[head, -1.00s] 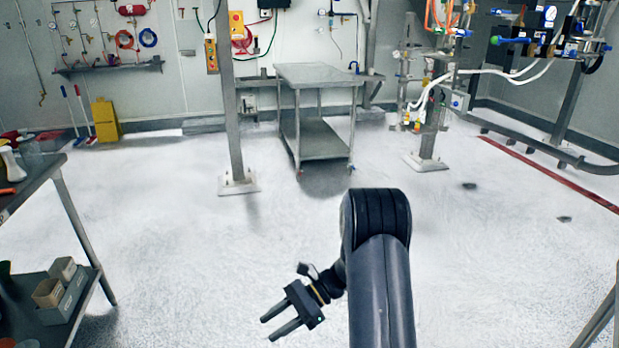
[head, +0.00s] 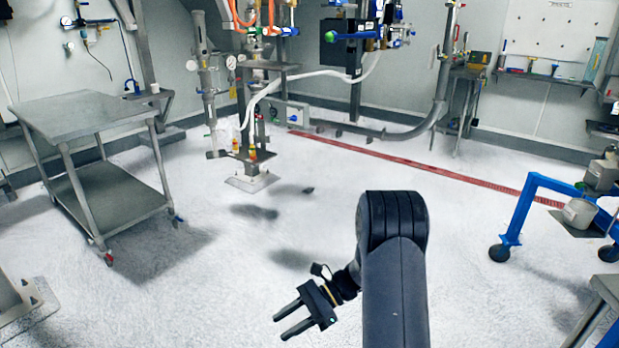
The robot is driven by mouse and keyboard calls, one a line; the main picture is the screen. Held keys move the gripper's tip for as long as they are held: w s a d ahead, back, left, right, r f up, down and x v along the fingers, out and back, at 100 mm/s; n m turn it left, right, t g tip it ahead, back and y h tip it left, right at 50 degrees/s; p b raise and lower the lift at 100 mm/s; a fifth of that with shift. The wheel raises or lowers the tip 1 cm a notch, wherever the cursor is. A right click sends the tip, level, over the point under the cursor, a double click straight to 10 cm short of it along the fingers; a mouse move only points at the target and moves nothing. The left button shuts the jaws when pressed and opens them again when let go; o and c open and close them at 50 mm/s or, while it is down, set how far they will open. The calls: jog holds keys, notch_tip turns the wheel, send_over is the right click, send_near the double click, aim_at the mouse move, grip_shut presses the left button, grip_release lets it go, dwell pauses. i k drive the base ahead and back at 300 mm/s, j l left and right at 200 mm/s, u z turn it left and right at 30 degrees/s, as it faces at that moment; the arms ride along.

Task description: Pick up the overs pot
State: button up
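A pale grey, round pot (head: 579,213) stands on a small plate at the right edge of the head view, beside a blue wheeled frame (head: 541,182). I cannot tell for certain that it is the overs pot. My gripper (head: 280,328) is low in the middle of the view, over bare floor. Its two fingers are apart and nothing is between them. It is far to the left of the pot and not touching anything.
A steel trolley (head: 80,112) stands at the left. A post with pipes and white hoses (head: 246,150) stands behind my arm. A grey table corner (head: 607,290) shows at the lower right. The white floor between is clear.

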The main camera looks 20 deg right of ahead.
aim_at(579, 214)
jog(key=i+l+z, duration=0.25)
jog(key=i+z, duration=0.75)
jog(key=i, duration=0.2)
jog(key=i+j+z, duration=0.3)
jog(key=i+z, duration=0.2)
jog(key=i+l+z, duration=0.15)
jog(key=i+z, duration=0.5)
jog(key=z, duration=0.15)
jog(key=i+z, duration=0.4)
jog(key=i+j+z, duration=0.2)
jog(key=z, duration=0.2)
jog(key=i+z, duration=0.45)
jog(key=i, duration=0.3)
